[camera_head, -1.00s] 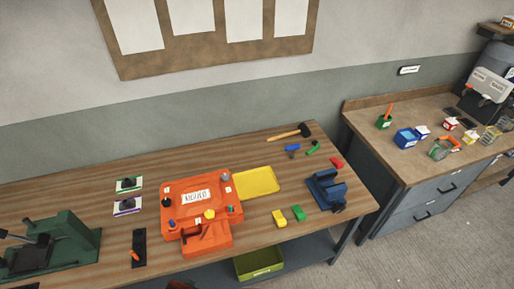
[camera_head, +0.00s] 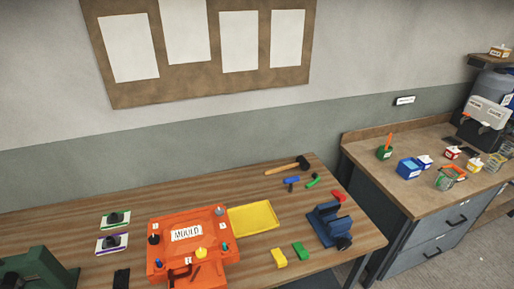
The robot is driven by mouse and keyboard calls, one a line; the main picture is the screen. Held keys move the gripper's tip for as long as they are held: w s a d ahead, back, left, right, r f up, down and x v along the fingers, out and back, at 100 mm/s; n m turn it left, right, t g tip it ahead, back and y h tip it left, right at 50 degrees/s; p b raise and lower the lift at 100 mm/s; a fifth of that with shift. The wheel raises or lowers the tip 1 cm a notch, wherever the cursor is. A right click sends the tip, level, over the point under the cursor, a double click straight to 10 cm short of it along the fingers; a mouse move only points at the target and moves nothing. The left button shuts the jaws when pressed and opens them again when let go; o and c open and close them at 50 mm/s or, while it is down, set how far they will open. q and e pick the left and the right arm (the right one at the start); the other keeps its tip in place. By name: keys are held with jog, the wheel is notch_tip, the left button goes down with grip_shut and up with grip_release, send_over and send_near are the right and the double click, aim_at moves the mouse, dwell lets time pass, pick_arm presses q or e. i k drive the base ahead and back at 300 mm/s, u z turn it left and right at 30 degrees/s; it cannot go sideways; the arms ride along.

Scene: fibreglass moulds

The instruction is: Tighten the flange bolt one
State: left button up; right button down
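The orange mould (camera_head: 178,220) lies on the wooden bench, with a white label reading "MOULD" on its top. Small fittings sit around its edges: a black knob (camera_head: 154,239) at the left, a grey knob (camera_head: 219,211) at the far right corner and a yellow knob (camera_head: 201,253) near the front. Small white tags mark its corners, but they are too small to read. I cannot tell which fitting is flange bolt one. The mould's front end is close to the bottom edge of the picture. Neither of my grippers is in view.
A yellow tray (camera_head: 253,218) lies right of the mould. A blue vise (camera_head: 330,223) stands at the bench's right end. A hammer (camera_head: 288,166) lies at the back. Yellow (camera_head: 279,258) and green (camera_head: 301,251) blocks lie in front. A second bench (camera_head: 415,185) stands right.

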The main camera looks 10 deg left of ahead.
aim_at(153, 240)
jog(key=u, duration=1.55)
